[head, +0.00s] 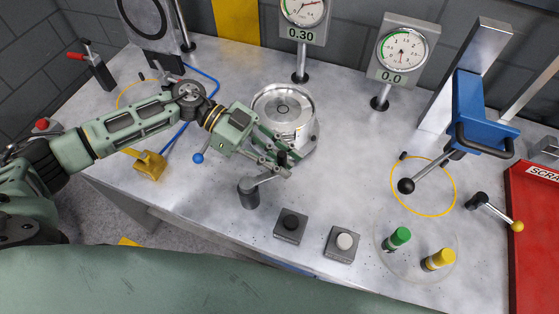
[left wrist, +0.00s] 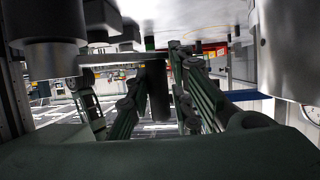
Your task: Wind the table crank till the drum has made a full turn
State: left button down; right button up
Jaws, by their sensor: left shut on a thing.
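The table crank (head: 249,193) is a grey post with a short arm and a dark upright handle, near the front middle of the table in the head view. Its arm points right and away. My left gripper (head: 281,163) is shut around the crank handle. In the left wrist view, which looks upside down, the dark handle (left wrist: 158,92) stands between the fingers, below the crank arm (left wrist: 110,59). The silver drum (head: 284,108) stands just behind the gripper, with a small ring mark on its top. The gripper hides part of its front. My right gripper is not in view.
Two dial gauges stand behind, reading 0.30 (head: 301,17) and 0.0 (head: 403,49). A black button box (head: 291,226) and a white one (head: 342,243) sit right of the crank. A blue-knobbed lever (head: 198,158) is left.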

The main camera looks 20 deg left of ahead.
pick_arm(q)
jog(key=shift+s, duration=0.15)
jog(key=c, duration=1.7)
grip_release()
jog(key=shift+o, duration=0.2)
jog(key=shift+a, duration=0.2)
jog(key=v, duration=1.1)
jog(key=shift+a+r, duration=0.15)
jog(key=shift+a, duration=0.15)
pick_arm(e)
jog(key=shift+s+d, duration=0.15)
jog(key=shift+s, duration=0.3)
